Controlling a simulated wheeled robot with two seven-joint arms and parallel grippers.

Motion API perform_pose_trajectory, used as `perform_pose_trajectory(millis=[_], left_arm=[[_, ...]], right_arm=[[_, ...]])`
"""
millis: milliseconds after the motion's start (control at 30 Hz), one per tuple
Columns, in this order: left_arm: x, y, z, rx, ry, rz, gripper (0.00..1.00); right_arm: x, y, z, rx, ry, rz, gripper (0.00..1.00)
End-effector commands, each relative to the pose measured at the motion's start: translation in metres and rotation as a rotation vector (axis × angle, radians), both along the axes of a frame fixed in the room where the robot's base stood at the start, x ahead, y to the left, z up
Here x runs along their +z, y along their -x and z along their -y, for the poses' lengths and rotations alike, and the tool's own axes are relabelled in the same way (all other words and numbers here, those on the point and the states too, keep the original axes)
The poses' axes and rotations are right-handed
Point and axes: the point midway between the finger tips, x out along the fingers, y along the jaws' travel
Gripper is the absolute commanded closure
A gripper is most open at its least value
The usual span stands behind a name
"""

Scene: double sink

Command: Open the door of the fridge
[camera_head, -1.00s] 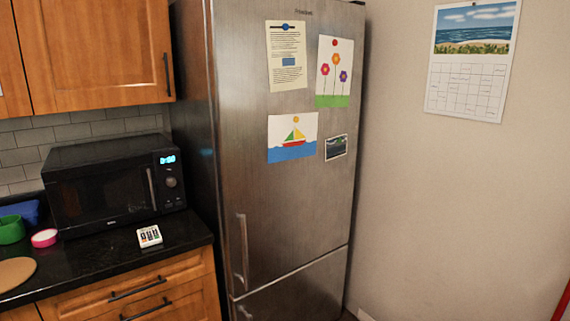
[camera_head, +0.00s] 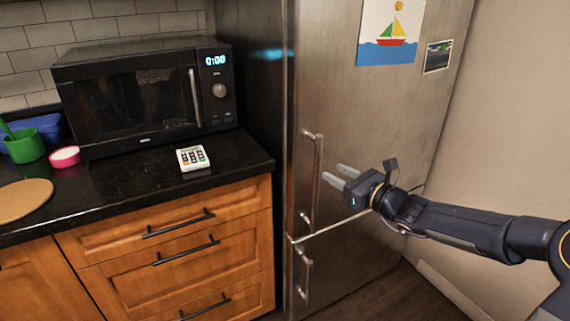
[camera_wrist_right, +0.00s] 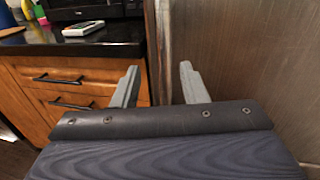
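The steel fridge (camera_head: 385,120) stands in the middle of the head view, its upper and lower doors shut. The upper door's vertical bar handle (camera_head: 318,180) is near the door's left edge. A shorter handle (camera_head: 303,275) is on the lower door. My right gripper (camera_head: 335,176) comes in from the right, in front of the upper door. Its fingers point left toward the lower part of the upper handle, with a visible gap. In the right wrist view the gripper (camera_wrist_right: 158,70) is open and empty; the fridge's edge shows behind it, and I cannot clearly make out the handle. My left gripper is not in view.
A black counter (camera_head: 110,195) over wooden drawers (camera_head: 185,250) stands left of the fridge. A microwave (camera_head: 135,95) and a white keypad-like device (camera_head: 193,158) are on it. A wall (camera_head: 510,130) is close on the fridge's right. Some floor (camera_head: 405,295) shows in front of the fridge.

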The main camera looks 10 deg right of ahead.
Motion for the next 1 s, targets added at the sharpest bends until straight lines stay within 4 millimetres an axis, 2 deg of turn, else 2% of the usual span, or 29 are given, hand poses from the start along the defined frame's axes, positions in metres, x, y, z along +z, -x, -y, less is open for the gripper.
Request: perform_pose_trajectory(millis=[133, 533, 700, 933, 1000], left_arm=[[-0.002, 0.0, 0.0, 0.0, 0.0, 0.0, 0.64], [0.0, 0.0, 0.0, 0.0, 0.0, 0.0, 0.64], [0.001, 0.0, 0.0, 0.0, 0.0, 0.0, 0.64], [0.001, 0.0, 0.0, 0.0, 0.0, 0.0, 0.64], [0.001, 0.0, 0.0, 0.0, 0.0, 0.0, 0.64]], right_arm=[[-0.003, -0.013, 0.002, -0.021, -0.048, -0.014, 0.61], [-0.003, -0.063, -0.03, -0.017, -0.042, -0.013, 0.61], [-0.003, -0.071, -0.035, -0.018, -0.041, -0.014, 0.61], [-0.003, -0.071, -0.035, -0.018, -0.04, -0.014, 0.61], [-0.003, -0.071, -0.035, -0.018, -0.04, -0.014, 0.68]])
